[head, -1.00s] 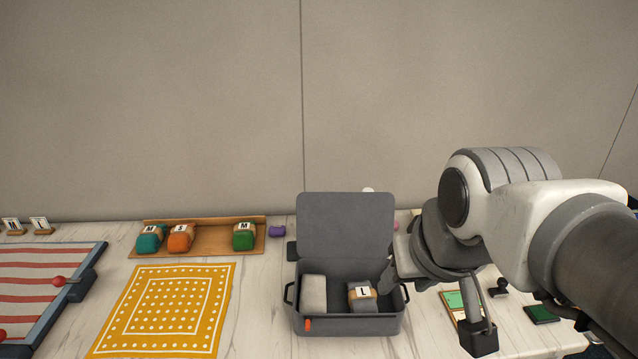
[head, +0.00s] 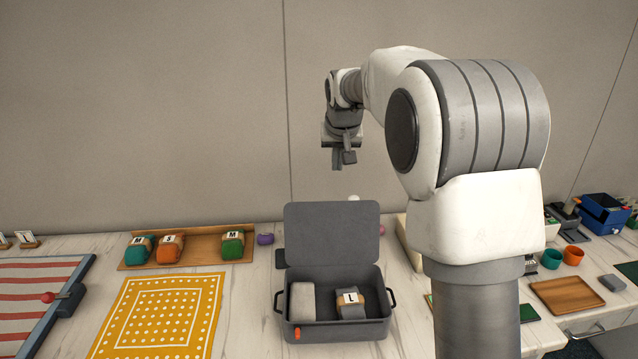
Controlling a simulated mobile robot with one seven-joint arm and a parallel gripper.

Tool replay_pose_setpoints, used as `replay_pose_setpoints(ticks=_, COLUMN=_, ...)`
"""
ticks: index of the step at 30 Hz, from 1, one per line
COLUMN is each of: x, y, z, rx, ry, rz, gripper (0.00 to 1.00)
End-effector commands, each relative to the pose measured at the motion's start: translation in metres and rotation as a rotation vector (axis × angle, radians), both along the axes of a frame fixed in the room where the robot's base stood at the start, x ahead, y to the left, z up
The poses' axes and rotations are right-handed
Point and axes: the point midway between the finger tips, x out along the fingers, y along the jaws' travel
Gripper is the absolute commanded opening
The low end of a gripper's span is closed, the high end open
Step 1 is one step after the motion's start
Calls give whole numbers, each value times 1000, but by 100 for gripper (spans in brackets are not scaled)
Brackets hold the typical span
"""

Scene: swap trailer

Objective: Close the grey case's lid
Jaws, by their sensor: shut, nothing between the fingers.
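The grey case (head: 370,329) stands on the table with its lid (head: 332,231) open, raised upright at the back. Inside it lie a pale grey block (head: 303,301) on the left and a grey bundle with a tan band and a label "L" (head: 351,304) on the right. An orange latch (head: 297,334) shows at the front left. My gripper (head: 344,166) is up in the air above the lid, in front of the wall in the picture, fingers shut, pointing down and empty. It appears apart from the lid.
A wooden tray (head: 196,263) with several labelled bundles stands at the back left. A yellow dotted cloth (head: 160,318) lies left of the case. To the right are a brown tray (head: 567,296), orange cup (head: 573,256) and blue box (head: 603,214). My arm hides part of the right side.

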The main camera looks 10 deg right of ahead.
Motion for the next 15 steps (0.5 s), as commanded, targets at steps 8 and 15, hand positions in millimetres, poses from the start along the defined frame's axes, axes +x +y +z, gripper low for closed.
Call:
replay_pose_setpoints(ticks=8, x=44, y=4, z=-27, rx=-6, ry=-5, rz=-7, gripper=0)
replay_pose_setpoints(ticks=15, x=57, y=3, z=-46, rx=-6, ry=-4, rz=-8, gripper=0)
